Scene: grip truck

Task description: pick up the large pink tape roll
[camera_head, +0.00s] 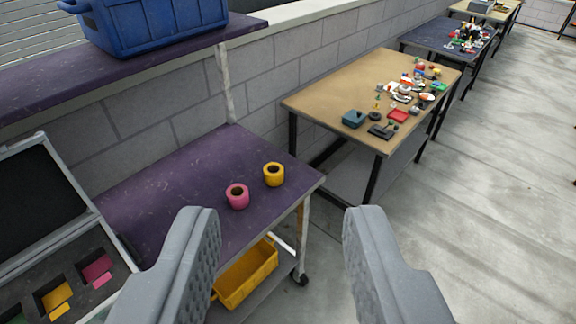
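The pink tape roll (237,196) stands on the purple tabletop, its hole facing up, near the right part of the table. A yellow tape roll (274,174) stands just behind it to the right, a small gap apart. My gripper (282,225) is open, with its two grey fingers wide apart in the foreground. Nothing is between the fingertips. The pink roll is beyond the fingers, nearer the left one, and my gripper is not touching it.
The purple table (180,170) has bare top around the rolls. A yellow bin (246,275) sits on its lower shelf. An open case (60,235) is at left. A blue crate (155,25) sits on a higher shelf. A cluttered tan table (340,85) stands beyond; floor at right is clear.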

